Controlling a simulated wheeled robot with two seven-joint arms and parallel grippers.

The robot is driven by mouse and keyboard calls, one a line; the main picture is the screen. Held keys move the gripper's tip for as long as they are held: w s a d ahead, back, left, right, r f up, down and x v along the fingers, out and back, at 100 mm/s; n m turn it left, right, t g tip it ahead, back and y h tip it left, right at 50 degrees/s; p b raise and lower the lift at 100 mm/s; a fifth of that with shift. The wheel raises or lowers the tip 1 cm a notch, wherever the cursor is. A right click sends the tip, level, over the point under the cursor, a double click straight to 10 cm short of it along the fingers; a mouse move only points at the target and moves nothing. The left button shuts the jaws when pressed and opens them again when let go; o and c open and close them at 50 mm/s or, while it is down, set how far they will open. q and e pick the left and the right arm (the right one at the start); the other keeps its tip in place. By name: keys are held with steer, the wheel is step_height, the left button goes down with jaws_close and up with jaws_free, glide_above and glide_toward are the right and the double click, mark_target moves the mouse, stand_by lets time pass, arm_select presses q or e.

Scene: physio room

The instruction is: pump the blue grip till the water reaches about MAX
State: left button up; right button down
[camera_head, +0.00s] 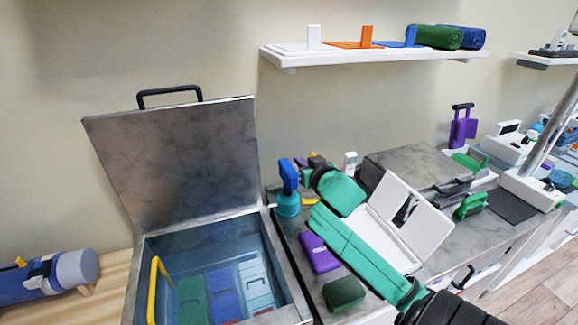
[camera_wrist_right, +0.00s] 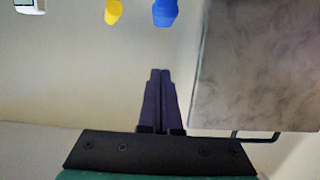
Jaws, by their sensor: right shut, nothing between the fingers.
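The blue grip (camera_head: 289,175) tops a teal pump body (camera_head: 288,205) beside the right wall of the open metal tank (camera_head: 139,285). It also shows in the right wrist view as a blue shape (camera_wrist_right: 165,12) at the top edge. My right arm reaches in from the lower right, and its gripper (camera_head: 302,164) is close to the grip's right side. In the wrist view the two dark fingers (camera_wrist_right: 160,72) are together and empty, apart from the blue grip. The tank holds green, blue and pale packs. I cannot make out a MAX mark or the water level. My left gripper is out of view.
The tank's raised lid (camera_head: 180,155) stands behind the tank, left of the grip. A yellow handle (camera_head: 154,290) rises inside the tank. A purple block (camera_head: 319,252) and a dark green block (camera_head: 344,293) lie on the counter near my right arm. A shelf (camera_head: 370,58) hangs above.

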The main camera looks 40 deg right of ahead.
steer(key=p, duration=0.2)
glide_above(294, 184)
steer(key=w+d, duration=0.1)
steer(key=w, duration=0.2)
steer(key=shift+s+f, duration=0.2)
steer(key=shift+f, duration=0.55)
steer(key=f, duration=0.3)
steer(key=shift+w+d+f, duration=0.1)
steer(key=shift+w+f, duration=0.05)
steer(key=shift+w, duration=0.05)
steer(key=shift+s+f, duration=0.15)
steer(key=shift+f, duration=0.45)
step_height(294, 184, down, 6)
steer(key=b, duration=0.3)
steer(key=shift+r, duration=0.1)
